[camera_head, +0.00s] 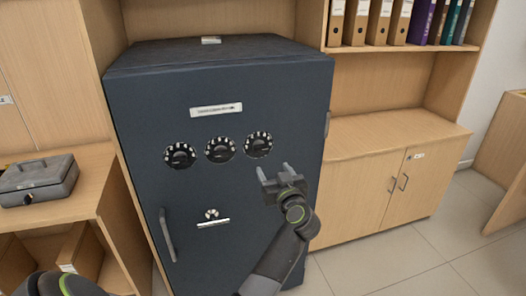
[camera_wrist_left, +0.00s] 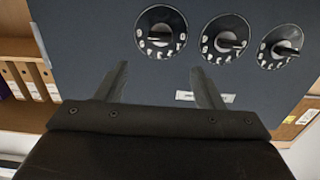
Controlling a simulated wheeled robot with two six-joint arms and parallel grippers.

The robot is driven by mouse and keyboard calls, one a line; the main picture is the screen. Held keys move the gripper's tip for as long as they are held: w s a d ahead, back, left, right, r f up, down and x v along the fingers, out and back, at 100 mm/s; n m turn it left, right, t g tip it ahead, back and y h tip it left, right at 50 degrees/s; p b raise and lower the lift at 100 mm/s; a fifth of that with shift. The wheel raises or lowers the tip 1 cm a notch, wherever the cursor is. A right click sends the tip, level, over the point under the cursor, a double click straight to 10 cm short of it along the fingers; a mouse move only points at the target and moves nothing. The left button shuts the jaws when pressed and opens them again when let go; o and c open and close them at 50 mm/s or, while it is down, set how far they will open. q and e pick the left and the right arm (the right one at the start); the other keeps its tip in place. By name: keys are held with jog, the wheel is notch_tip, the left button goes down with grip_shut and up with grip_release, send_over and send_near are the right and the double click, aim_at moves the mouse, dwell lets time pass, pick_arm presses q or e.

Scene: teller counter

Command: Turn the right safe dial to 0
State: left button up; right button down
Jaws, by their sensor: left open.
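The dark blue-grey safe (camera_head: 215,95) has three round black dials in a row on its door. The right safe dial (camera_head: 258,145) has white digits around its rim; which number is set is too small to read. In the upside-down left wrist view, that right dial (camera_wrist_left: 161,32) is the leftmost one, with its knob bar lying roughly level. My left gripper (camera_head: 276,172) is open and empty, just below and right of the right dial in the head view. Its two fingers also show in the left wrist view (camera_wrist_left: 160,78), apart from the dial. My right gripper is not in view.
The middle dial (camera_head: 220,149) and left dial (camera_head: 180,156) sit close beside the right one. A door handle (camera_head: 167,235) and a small lock (camera_head: 211,214) are lower on the door. A grey cash box (camera_head: 38,180) stands left; a wooden cabinet (camera_head: 385,185) stands right.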

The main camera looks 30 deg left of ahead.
aim_at(262, 149)
pick_arm(q)
jog(key=x, duration=1.1)
jog(key=shift+w+a, duration=0.3)
jog(key=c, duration=1)
